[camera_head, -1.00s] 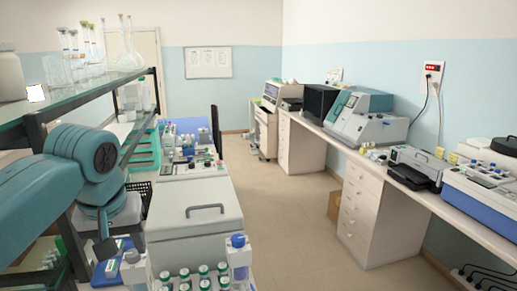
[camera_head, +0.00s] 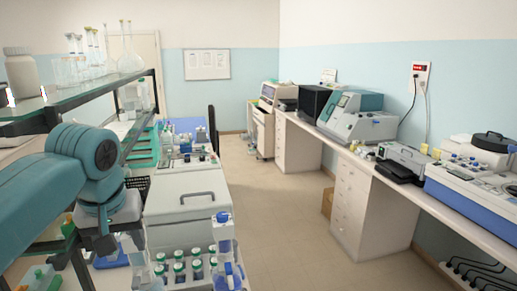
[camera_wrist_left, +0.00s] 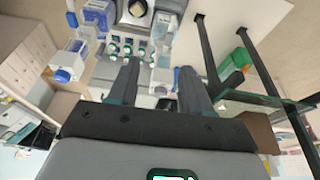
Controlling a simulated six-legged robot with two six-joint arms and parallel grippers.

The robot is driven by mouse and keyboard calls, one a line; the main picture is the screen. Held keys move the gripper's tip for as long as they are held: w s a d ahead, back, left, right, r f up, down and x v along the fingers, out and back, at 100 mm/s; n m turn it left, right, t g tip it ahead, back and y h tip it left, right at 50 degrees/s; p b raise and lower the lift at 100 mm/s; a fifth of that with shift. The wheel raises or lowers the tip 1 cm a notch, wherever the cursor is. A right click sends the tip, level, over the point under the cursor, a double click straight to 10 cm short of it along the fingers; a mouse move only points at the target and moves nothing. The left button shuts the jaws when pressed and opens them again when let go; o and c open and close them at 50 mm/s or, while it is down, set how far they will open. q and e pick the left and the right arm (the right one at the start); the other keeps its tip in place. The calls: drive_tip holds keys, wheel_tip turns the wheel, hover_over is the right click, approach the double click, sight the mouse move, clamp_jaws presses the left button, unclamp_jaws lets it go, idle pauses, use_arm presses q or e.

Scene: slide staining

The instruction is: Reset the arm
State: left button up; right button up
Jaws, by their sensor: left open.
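My left arm, teal with dark joints, comes in from the left in the head view and bends downward beside the glass shelf. My left gripper (camera_head: 104,246) points down at its end, over the cluttered bench and left of the grey lidded box. In the left wrist view the two dark fingers of my left gripper (camera_wrist_left: 158,78) are spread apart with nothing held between them. Green-capped vials (camera_wrist_left: 126,46) and blue-capped bottles (camera_wrist_left: 66,74) lie beyond the fingers. My right arm does not show.
The glass shelf (camera_head: 90,95) with glassware runs close beside my left arm. The grey lidded box (camera_head: 190,205), a vial rack and bottles crowd the bench. The right bench (camera_head: 345,160) carries several instruments. The floor (camera_head: 270,220) between is clear.

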use_arm(q)
drive_tip(key=w+d+f+m+g+h, duration=0.1)
drive_tip(key=d+f, duration=0.2)
drive_tip(key=f, duration=0.8)
drive_tip(key=d+f+m+h, duration=0.1)
drive_tip(key=d+f, duration=0.2)
drive_tip(key=f, duration=0.8)
drive_tip(key=w+d+f+m+g+h, duration=0.1)
drive_tip(key=d+f, duration=0.2)
drive_tip(key=f, duration=0.7)
drive_tip(key=s+d+f+n+g+h, duration=0.1)
drive_tip(key=s+d+f+n+h, duration=0.15)
drive_tip(key=s+f, duration=1.85)
drive_tip(key=shift+m+y, duration=0.25)
drive_tip(key=shift+m, duration=0.1)
drive_tip(key=f+b, duration=0.1)
drive_tip(key=b, duration=0.1)
drive_tip(key=s+f+b, duration=0.1)
drive_tip(key=f+b, duration=0.3)
drive_tip(key=shift+s+d+b, duration=0.3)
drive_tip(key=shift+d+b, duration=0.05)
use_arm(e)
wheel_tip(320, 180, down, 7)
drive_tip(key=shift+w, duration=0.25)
use_arm(q)
drive_tip(key=shift+s+r, duration=0.1)
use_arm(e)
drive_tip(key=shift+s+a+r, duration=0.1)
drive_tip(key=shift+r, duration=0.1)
